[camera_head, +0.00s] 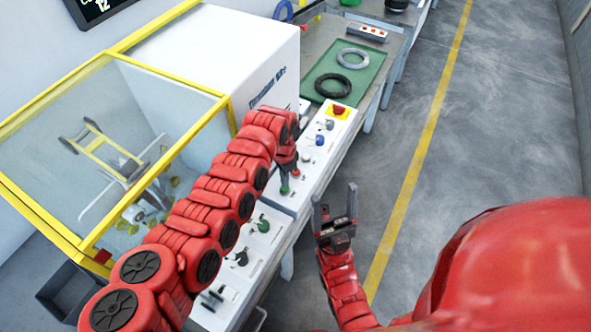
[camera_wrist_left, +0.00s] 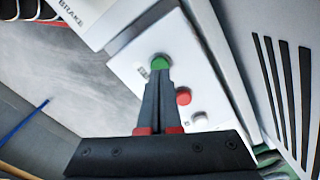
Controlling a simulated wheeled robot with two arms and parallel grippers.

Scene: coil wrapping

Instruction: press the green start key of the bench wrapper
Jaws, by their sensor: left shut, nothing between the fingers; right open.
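The green start key (camera_wrist_left: 160,62) is a round green button on the white panel, in the left wrist view. It also shows in the head view (camera_head: 284,190), just below my left gripper. My left gripper (camera_wrist_left: 158,74) is shut and empty, its fingertips overlapping the key's near edge; I cannot tell whether they touch it. The bench wrapper (camera_head: 235,55) is a white housing with a yellow-framed clear guard and a long control panel along its front. My right gripper (camera_head: 336,196) is open and empty, over the floor to the right of the panel.
A red button (camera_wrist_left: 183,96) and a white button (camera_wrist_left: 199,118) sit close beside the green key. A red emergency button (camera_head: 338,110) and several knobs line the panel. A green mat (camera_head: 352,64) with two rings lies beyond. The floor (camera_head: 480,120) at right is clear.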

